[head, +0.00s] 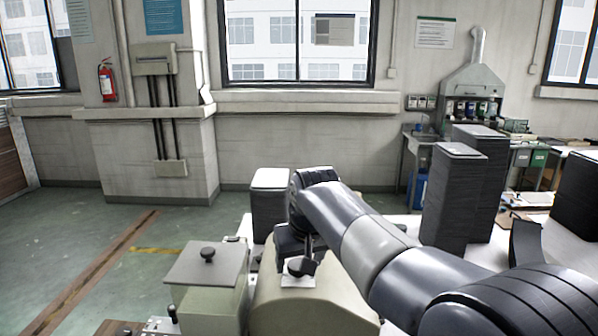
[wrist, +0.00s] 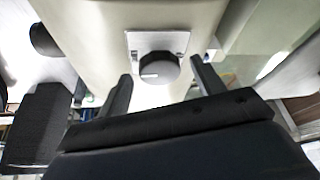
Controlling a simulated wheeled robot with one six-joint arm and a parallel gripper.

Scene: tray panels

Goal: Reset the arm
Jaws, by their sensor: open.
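My arm reaches in from the lower right of the head view and bends down at a beige rounded housing (head: 315,306). My gripper (head: 307,243) is partly hidden by the wrist there. In the wrist view my gripper (wrist: 163,76) is open, with its two dark fingers apart. A dark round knob (wrist: 158,70) with a light pointer mark sits on a small metal plate (wrist: 133,42) on the housing. The knob appears between the fingertips, with no visible grip on it. In the head view the knob (head: 301,267) is just below the gripper.
A grey-green box with a knobbed lid (head: 206,264) stands left of the housing. A dark stack with a pale top (head: 270,205) is close behind the gripper. Taller dark stacks (head: 453,200) stand right of the arm. Open green floor (head: 60,225) lies at left.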

